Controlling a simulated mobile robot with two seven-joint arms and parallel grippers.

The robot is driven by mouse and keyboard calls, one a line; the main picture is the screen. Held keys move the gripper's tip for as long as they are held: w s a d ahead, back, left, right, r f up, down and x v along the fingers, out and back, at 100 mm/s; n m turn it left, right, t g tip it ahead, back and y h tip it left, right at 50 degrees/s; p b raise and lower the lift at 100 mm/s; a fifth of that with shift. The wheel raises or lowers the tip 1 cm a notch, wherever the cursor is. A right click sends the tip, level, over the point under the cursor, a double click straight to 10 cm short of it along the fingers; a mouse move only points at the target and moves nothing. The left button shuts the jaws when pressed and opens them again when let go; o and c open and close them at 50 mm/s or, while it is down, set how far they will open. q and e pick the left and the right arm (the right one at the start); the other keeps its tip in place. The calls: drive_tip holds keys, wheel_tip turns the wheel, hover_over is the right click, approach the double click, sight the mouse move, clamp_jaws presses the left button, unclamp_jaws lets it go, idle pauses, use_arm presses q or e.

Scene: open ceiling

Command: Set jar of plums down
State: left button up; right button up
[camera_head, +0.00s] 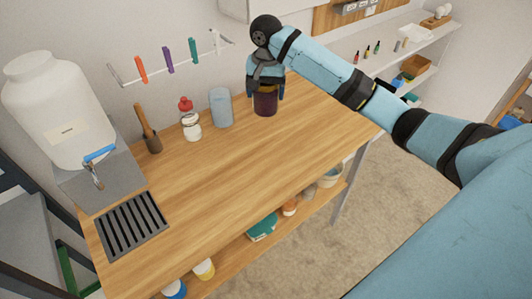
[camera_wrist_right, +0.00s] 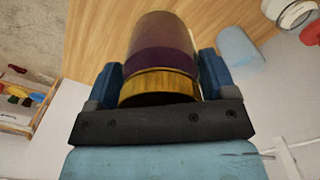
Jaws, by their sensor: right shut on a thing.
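The jar of plums (camera_head: 265,103) is dark purple and stands upright at the back right of the wooden table (camera_head: 230,175). My right gripper (camera_head: 266,88) is above it with its fingers around the upper part. In the right wrist view the jar (camera_wrist_right: 162,45) shows a gold lid and dark purple contents between the two blue fingers of the gripper (camera_wrist_right: 160,82). The jar's base looks at or very near the tabletop; I cannot tell if it touches. My left gripper is not in view.
A blue-grey cylinder (camera_head: 221,108) stands just left of the jar. Farther left are a red-topped white bottle (camera_head: 190,120), a brown holder with a wooden handle (camera_head: 151,138), a black grate (camera_head: 131,225) and a large white container (camera_head: 58,110). The table's middle and front are clear.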

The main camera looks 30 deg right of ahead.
wheel_tip(320, 180, down, 19)
drive_tip(key=shift+d+f+p, duration=0.1)
drive_tip(key=shift+f+p, duration=0.1)
drive_tip(key=shift+p, duration=0.25)
drive_tip(key=o, duration=1)
drive_tip(key=shift+f, duration=0.15)
drive_tip(key=shift+o, duration=1.1)
